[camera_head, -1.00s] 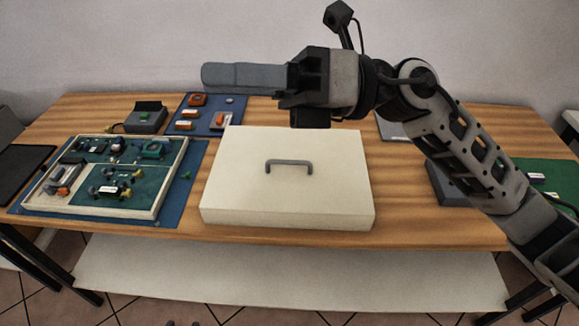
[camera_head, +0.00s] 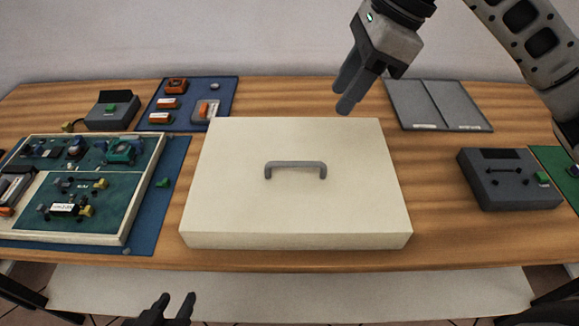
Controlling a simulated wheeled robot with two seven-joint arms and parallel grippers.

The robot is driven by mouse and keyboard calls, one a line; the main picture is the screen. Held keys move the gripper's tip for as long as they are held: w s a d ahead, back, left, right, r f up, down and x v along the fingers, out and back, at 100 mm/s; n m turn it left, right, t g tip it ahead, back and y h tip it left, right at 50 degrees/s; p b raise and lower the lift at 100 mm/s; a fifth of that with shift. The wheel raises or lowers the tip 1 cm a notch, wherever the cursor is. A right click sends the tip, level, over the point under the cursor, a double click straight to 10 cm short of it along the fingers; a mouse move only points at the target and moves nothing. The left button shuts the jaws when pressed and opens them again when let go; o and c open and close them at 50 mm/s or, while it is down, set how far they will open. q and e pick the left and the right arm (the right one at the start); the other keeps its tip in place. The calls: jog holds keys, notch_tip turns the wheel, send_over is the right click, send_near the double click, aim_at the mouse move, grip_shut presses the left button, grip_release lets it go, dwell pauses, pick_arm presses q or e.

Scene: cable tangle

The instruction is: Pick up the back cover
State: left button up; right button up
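The back cover (camera_head: 240,205) is a cream, box-shaped lid lying flat on the middle of the table. A grey bar handle (camera_head: 296,165) stands on its top. My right gripper (camera_head: 343,98) reaches in from the upper right. It is above the cover's far edge, behind the handle, with its fingers pointing down and nothing between them; they look parted. My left gripper (camera_head: 176,309) is at the bottom edge, in front of the table and left of the middle. Its two fingers point up, stand apart and are empty. Neither gripper touches the handle.
A cream-framed green circuit board (camera_head: 115,208) lies left on a blue mat (camera_head: 170,195). A blue tray (camera_head: 222,92) with small parts is behind it. A grey box (camera_head: 510,180) and a grey folder-like panel (camera_head: 440,103) are right. Bare wood flanks the cover.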

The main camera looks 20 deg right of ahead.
notch_tip(320, 180, down, 2)
jog(key=w, duration=0.1)
send_near(296, 162)
jog(key=x, duration=0.5)
jog(key=shift+w+d+f, duration=0.2)
jog(key=shift+w+d, duration=0.05)
jog(key=shift+d, duration=0.1)
jog(key=x, duration=0.2)
jog(key=p+x, duration=0.1)
jog(key=x, duration=0.1)
jog(key=shift+s+a+f, duration=0.2)
jog(key=shift+s+a, duration=0.05)
jog(key=shift+a, duration=0.25)
jog(key=shift+a+f, duration=0.1)
jog(key=shift+f, duration=0.25)
jog(key=shift+w+r, duration=0.1)
grip_shut()
